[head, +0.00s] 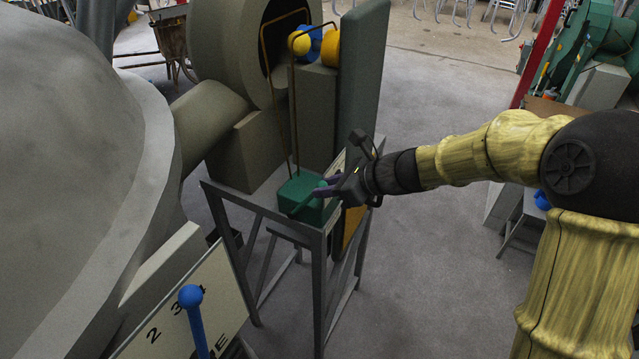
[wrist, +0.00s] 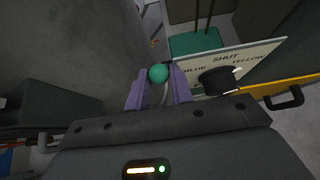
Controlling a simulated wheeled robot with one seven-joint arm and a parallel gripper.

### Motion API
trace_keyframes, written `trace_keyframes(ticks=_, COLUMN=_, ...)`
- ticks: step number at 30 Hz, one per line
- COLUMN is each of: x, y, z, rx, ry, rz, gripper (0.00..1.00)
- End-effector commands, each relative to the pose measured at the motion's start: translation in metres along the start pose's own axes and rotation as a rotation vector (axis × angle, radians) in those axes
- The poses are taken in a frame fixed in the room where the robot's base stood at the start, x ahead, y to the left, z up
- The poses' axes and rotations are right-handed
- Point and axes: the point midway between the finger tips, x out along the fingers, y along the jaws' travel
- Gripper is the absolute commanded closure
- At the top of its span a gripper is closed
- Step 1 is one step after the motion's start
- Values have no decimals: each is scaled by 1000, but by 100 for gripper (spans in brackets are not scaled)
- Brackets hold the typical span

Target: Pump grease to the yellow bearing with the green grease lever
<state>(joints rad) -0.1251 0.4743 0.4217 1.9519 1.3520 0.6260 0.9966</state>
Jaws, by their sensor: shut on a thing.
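The green grease lever (head: 304,202) slants over a green box (head: 297,190) on a metal stand. Its round green knob (wrist: 158,73) sits between the purple fingers of my gripper (head: 324,188), which is shut on it. In the wrist view the fingers of my gripper (wrist: 159,88) flank the knob. Yellow rounded parts (head: 299,43) and (head: 332,50) sit beside blue ones, high on the machine; I cannot tell which is the yellow bearing. A sign (wrist: 205,61) reads BLUE, SHUT, YELLOW. Its black selector (wrist: 216,80) has a white pointer towards YELLOW.
Thin brown pipes (head: 292,120) rise from the green box. The grey stand frame (head: 319,270) surrounds it. A blue-knobbed lever (head: 190,296) stands by a numbered plate in front. A yellow panel with a black handle (wrist: 290,98) is at right.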

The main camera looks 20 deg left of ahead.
Motion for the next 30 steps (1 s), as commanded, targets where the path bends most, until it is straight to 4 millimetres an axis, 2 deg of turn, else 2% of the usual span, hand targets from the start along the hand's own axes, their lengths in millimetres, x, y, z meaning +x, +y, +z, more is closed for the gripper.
trace_keyframes(ticks=9, x=-2, y=-1, z=-2, rx=0, ry=0, rz=-3, gripper=92)
trace_keyframes(ticks=22, x=-11, y=-1, z=-39, rx=1, ry=0, rz=-3, gripper=92)
trace_keyframes(ticks=30, x=-13, y=-1, z=-39, rx=1, ry=0, rz=-2, gripper=92)
